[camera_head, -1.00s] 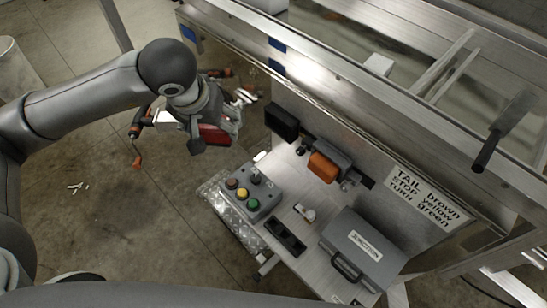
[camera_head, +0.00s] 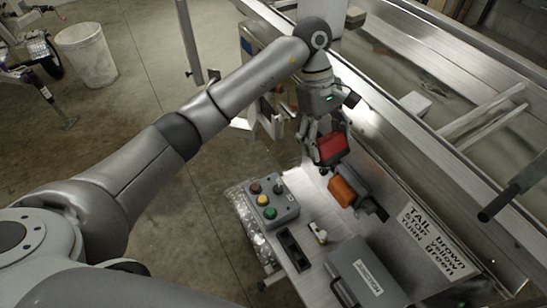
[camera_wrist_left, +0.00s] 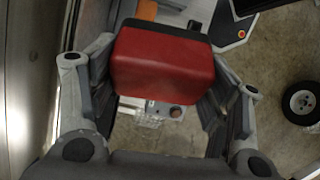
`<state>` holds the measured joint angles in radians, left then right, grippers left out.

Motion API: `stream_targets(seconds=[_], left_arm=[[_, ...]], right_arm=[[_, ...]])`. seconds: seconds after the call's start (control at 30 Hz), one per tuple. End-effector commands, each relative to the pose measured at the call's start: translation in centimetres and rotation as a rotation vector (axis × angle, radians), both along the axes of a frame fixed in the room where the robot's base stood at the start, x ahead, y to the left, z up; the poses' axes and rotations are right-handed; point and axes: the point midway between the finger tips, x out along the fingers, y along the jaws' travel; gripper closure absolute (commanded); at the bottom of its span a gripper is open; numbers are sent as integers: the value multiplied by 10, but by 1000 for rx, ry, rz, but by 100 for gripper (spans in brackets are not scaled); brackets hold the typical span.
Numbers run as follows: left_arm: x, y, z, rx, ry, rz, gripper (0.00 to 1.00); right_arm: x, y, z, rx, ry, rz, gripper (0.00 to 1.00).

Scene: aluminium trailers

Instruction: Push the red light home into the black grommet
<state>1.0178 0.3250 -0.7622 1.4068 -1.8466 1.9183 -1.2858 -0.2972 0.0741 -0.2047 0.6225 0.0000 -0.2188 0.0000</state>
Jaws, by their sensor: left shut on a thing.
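My left gripper (camera_head: 328,140) is shut on the red light (camera_head: 331,149), a boxy red lens, at the top end of the metal panel. In the left wrist view the red light (camera_wrist_left: 165,65) sits between the fingers, with a dark band along its upper edge; I cannot tell whether that is its back or the grommet. The black grommet is not clearly visible in the head view, where gripper and light cover that part of the panel. I cannot tell whether the light touches it. My right gripper is not in view.
An orange light (camera_head: 342,191) in a grey housing is just below the red light. A button box (camera_head: 270,204), a black tray (camera_head: 293,250), a grey case (camera_head: 362,274) and a wiring label (camera_head: 432,240) are close by. The trailer rail (camera_head: 440,147) runs behind.

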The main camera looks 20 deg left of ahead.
Motion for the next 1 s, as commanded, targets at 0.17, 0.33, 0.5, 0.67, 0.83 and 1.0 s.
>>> stream_targets(seconds=[0.17,0.33,0.5,0.67,0.83,1.0], left_arm=[[16,8,-14,-199,89,367,56],[28,22,-31,-366,100,645,56],[36,42,-52,-511,73,873,56],[38,66,-81,-635,28,1060,56],[33,97,-116,-748,-45,1237,56],[24,123,-146,-826,-112,1358,56]], right_arm=[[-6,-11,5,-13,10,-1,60],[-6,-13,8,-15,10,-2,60],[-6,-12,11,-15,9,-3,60],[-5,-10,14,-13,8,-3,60],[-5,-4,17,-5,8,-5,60],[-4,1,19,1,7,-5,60]])
